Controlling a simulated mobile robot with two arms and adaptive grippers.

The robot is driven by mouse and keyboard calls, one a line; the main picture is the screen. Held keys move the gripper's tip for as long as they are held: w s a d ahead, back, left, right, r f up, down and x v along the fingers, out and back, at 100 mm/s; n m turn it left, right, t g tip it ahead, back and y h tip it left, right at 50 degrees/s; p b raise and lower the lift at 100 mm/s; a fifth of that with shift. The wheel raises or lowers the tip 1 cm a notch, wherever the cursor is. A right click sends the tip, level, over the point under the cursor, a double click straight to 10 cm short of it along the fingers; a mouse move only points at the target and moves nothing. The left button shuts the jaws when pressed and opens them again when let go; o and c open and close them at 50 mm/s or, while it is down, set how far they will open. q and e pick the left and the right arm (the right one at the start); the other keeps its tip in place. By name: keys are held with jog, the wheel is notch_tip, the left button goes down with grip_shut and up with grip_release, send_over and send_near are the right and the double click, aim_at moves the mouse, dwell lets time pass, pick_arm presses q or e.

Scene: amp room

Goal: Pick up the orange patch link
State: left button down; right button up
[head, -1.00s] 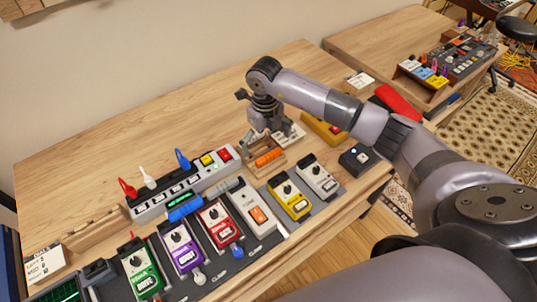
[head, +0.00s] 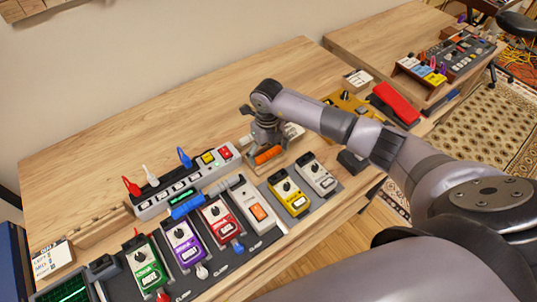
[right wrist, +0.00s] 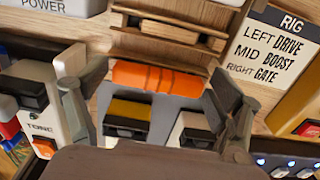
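The orange patch link (head: 268,155) is a short orange cylinder lying in a small wooden rack (head: 250,164) on the desk. In the right wrist view the link (right wrist: 157,77) lies crosswise between my fingers. My right gripper (head: 262,148) is just above the link, and its fingers partly hide the rack in the head view. In the right wrist view the right gripper (right wrist: 157,90) is open, with one finger towards each end of the link and gaps visible. My left gripper is not in view.
A white power strip (head: 167,205) with coloured plugs stands left of the rack. A blue link (head: 187,207) lies near several pedals, including a yellow one (head: 290,200). A labelled card (right wrist: 283,50) stands beside the rack.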

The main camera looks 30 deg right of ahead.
jog(key=c, duration=0.8)
